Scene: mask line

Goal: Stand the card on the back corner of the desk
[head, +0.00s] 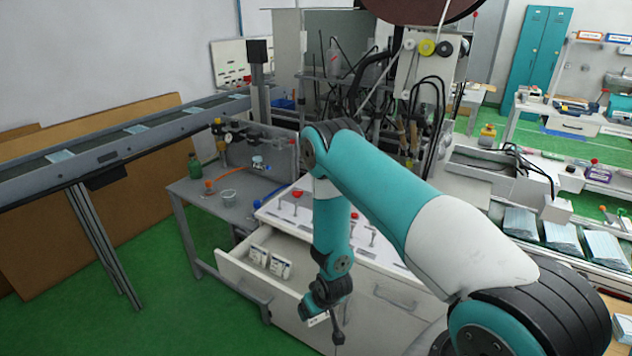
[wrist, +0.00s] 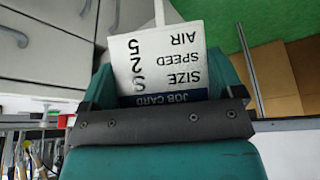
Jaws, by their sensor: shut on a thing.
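The card (wrist: 158,60) is white with a dark blue "JOB CARD" band and black lines reading SIZE S, SPEED 2, AIR 5, upside down in the wrist view. My gripper (wrist: 164,88) is shut on the card near its blue-banded end. In the head view my gripper (head: 326,314) hangs low in front of the white desk (head: 395,288), with a small white edge of the card (head: 318,320) showing. The desk has an open drawer (head: 232,269) at left. My arm hides part of the desk top, and I cannot tell which corner is the back one.
White packets (head: 270,262) stand in the drawer. Red knobs and small levers stand on the desk top. Green floor is free at front left.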

